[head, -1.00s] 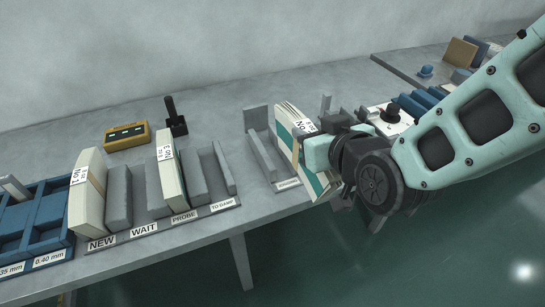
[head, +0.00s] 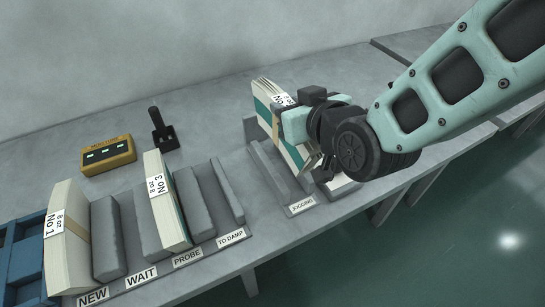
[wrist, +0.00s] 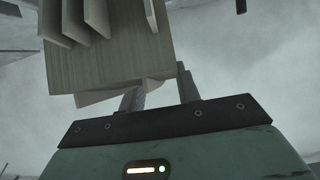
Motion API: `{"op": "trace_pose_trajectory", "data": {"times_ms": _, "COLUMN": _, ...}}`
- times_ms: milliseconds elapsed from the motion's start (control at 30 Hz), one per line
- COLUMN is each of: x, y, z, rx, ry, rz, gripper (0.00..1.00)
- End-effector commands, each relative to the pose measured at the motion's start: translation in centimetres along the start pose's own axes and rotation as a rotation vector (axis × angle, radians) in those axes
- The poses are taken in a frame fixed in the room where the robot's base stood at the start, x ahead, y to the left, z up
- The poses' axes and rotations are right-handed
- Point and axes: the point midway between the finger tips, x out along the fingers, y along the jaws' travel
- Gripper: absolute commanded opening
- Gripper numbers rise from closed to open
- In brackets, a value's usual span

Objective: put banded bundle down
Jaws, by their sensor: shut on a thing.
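The banded bundle (head: 268,104) is a stack of cream and green sheets with a paper band and a white label. It stands tilted over the jogging station (head: 268,170), whose front plate reads JOGGING. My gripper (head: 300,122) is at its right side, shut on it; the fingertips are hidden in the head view. In the wrist view the bundle's sheets (wrist: 110,60) fan unevenly above the gripper fingers (wrist: 160,90). I cannot tell whether the bundle's lower edge touches the station.
On the left, a rack with plates NEW, WAIT, PROBE and TO DAMP holds bundle No 1 (head: 68,240) and bundle No 3 (head: 165,200) between grey dividers (head: 195,205). Behind it stand a yellow meter (head: 108,153) and a black device (head: 162,130). A blue tray (head: 28,262) is far left.

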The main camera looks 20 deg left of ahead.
Motion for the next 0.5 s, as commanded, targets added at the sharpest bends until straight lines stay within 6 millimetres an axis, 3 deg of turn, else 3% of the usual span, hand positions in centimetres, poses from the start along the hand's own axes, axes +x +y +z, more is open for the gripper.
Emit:
{"op": "trace_pose_trajectory", "data": {"times_ms": 300, "x": 1.7, "y": 0.0, "z": 4.0, "rx": 0.0, "ry": -0.003, "rz": -0.001, "gripper": 0.0}}
{"op": "trace_pose_trajectory", "data": {"times_ms": 500, "x": 2.3, "y": 0.0, "z": 5.5, "rx": 0.0, "ry": 0.002, "rz": 0.0, "gripper": 0.0}}
